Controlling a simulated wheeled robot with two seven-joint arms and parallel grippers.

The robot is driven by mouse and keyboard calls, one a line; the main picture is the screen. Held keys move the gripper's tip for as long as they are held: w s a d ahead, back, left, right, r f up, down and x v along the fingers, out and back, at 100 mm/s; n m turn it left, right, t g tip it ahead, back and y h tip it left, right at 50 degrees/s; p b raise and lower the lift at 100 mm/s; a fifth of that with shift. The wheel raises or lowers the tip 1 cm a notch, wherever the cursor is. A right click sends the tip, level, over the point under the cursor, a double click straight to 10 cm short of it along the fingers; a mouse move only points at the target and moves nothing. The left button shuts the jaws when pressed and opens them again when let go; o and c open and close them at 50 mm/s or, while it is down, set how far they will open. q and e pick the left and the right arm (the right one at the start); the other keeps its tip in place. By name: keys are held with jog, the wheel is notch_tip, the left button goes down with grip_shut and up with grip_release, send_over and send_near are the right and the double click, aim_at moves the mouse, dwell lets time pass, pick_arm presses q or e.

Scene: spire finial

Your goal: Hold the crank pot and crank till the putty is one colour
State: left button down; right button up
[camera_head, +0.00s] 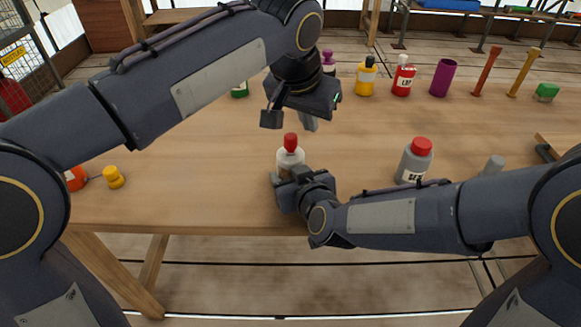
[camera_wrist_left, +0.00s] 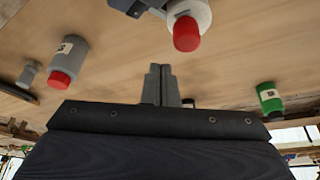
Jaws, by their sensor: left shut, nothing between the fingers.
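The crank pot (camera_head: 289,162) looks like a small pale pot with a red knob on top, upright near the table's front edge. In the left wrist view its red knob (camera_wrist_left: 187,33) shows at the top. My right gripper (camera_head: 284,183) is low at the pot, its jaws against the body, and looks shut on it. My left gripper (camera_head: 310,123) is above and behind the pot, apart from the red knob. Its fingers (camera_wrist_left: 160,85) are together and empty in the left wrist view. I cannot see the putty or its colour.
A grey bottle with a red cap (camera_head: 415,162) stands to the right, near my right forearm. A yellow piece (camera_head: 113,177) lies at the left. A yellow bottle (camera_head: 366,77), a red bottle (camera_head: 403,77) and a purple cup (camera_head: 443,78) stand at the back. The table between is mostly clear.

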aim_at(298, 161)
pick_arm(q)
jog(key=shift+f, duration=0.15)
dwell(0.4)
jog(key=shift+f, duration=1.35)
jog(key=shift+a, duration=0.2)
jog(key=shift+s+a, duration=0.1)
jog(key=shift+a, duration=0.1)
jog(key=shift+s+a, duration=0.5)
jog(key=shift+s, duration=0.05)
dwell(0.6)
jog(key=shift+w+d, duration=0.1)
jog(key=shift+d, duration=0.25)
jog(key=shift+r, duration=0.1)
